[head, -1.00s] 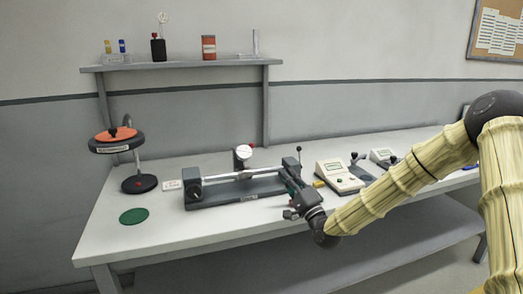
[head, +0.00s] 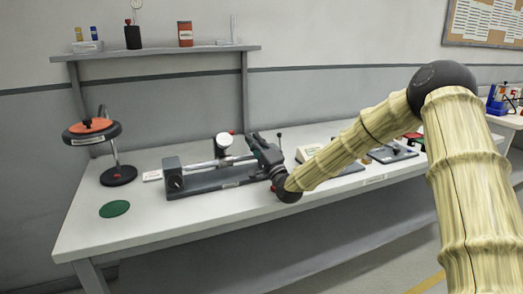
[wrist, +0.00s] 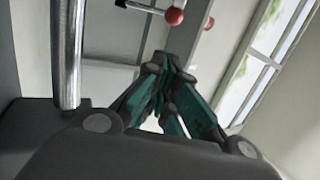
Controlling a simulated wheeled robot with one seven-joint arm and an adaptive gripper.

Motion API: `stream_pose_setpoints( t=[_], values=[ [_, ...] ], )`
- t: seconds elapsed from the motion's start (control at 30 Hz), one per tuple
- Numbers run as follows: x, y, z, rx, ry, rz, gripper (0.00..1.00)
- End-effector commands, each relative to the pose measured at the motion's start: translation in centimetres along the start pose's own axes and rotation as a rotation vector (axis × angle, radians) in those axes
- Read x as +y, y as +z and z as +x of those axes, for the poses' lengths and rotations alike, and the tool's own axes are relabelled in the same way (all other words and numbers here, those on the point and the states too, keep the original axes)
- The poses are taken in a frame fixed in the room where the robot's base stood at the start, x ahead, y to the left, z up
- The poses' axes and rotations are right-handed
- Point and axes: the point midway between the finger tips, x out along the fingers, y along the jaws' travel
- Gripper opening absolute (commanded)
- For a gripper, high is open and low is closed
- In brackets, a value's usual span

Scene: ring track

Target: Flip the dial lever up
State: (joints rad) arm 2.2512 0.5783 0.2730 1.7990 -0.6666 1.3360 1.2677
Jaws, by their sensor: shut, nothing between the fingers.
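The ring track's grey base (head: 208,187) lies on the bench with a silver rail (head: 205,164) along it. The white dial (head: 224,141) stands behind the rail, with a small red knob (head: 232,133) near its top. My gripper (head: 256,138) is shut and empty at the track's right end, right of the dial and hiding part of that end. In the wrist view my gripper (wrist: 167,62) has its fingers together. I cannot tell whether the lever is up or down.
A silver post (wrist: 67,50) stands close on the left in the wrist view. A beige meter (head: 306,153) is right of my gripper. A stand with an orange-topped disc (head: 92,128) and a green disc (head: 114,208) are at the left. A shelf (head: 160,52) is above.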

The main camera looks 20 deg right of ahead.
Motion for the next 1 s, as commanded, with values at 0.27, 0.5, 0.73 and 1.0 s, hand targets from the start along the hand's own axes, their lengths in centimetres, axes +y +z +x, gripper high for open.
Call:
stream_pose_setpoints(
  t=[0.27,0.5,0.73,1.0],
  values=[
    [0.0,2.3,1.9,-0.003,0.001,0.001,0.00],
    [0.0,2.6,2.3,-0.002,0.001,0.001,0.00],
    [0.0,2.6,2.3,-0.002,0.001,0.001,0.00],
    [-0.3,3.9,3.3,-0.017,0.039,0.014,0.00]
  ],
)
